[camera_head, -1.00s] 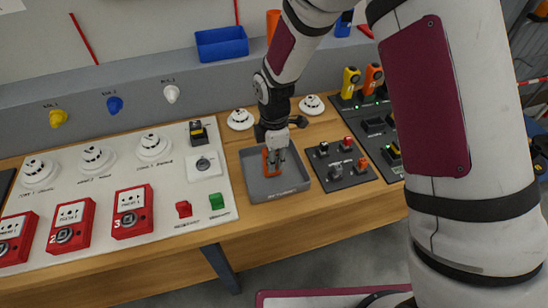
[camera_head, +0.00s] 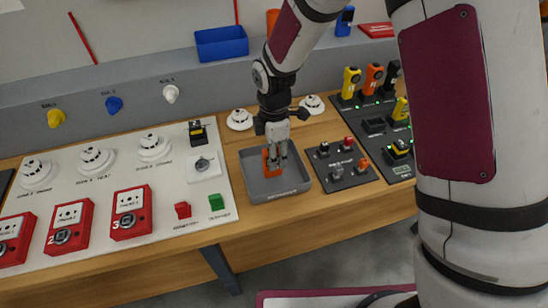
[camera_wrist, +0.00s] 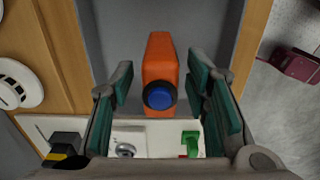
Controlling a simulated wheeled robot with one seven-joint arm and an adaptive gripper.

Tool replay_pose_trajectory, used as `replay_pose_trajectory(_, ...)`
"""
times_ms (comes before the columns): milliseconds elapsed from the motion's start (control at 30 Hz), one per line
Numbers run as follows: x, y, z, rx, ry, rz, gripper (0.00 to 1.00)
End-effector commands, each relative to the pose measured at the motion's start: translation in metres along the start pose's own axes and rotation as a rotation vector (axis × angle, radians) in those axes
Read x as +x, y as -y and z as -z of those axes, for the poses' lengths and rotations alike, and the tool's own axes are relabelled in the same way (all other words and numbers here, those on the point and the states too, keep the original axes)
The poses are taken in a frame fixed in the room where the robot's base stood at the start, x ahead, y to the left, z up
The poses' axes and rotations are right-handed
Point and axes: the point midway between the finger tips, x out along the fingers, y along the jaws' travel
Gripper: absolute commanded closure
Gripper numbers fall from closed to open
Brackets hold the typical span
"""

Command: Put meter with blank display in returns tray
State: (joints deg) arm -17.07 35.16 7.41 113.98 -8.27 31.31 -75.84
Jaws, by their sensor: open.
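An orange meter (camera_head: 271,163) is in the grey returns tray (camera_head: 292,191), near the tray's middle. In the wrist view the orange meter (camera_wrist: 161,62) shows a round blue knob at its near end; its display cannot be seen. My gripper (camera_head: 276,158) is over the tray, pointing down at the meter. In the wrist view its two teal-padded fingers are spread, one on each side of the meter, with gaps between.
Yellow (camera_head: 351,80), orange (camera_head: 373,77) and black meters stand in a dark rack (camera_head: 372,102) at the back right. A dark switch panel (camera_head: 342,165) is right of the tray. A white panel (camera_head: 120,195) with detectors and red call points is left. A blue bin (camera_head: 221,43) is behind.

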Motion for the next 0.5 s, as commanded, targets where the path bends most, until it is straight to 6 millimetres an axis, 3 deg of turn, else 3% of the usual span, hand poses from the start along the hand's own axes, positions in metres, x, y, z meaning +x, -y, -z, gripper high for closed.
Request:
replay_pose_trajectory(300,-0.065,-0.002,-0.001,0.002,0.0,-0.004,0.57)
replay_pose_trajectory(500,-0.088,-0.001,0.0,0.0,0.0,-0.001,0.57)
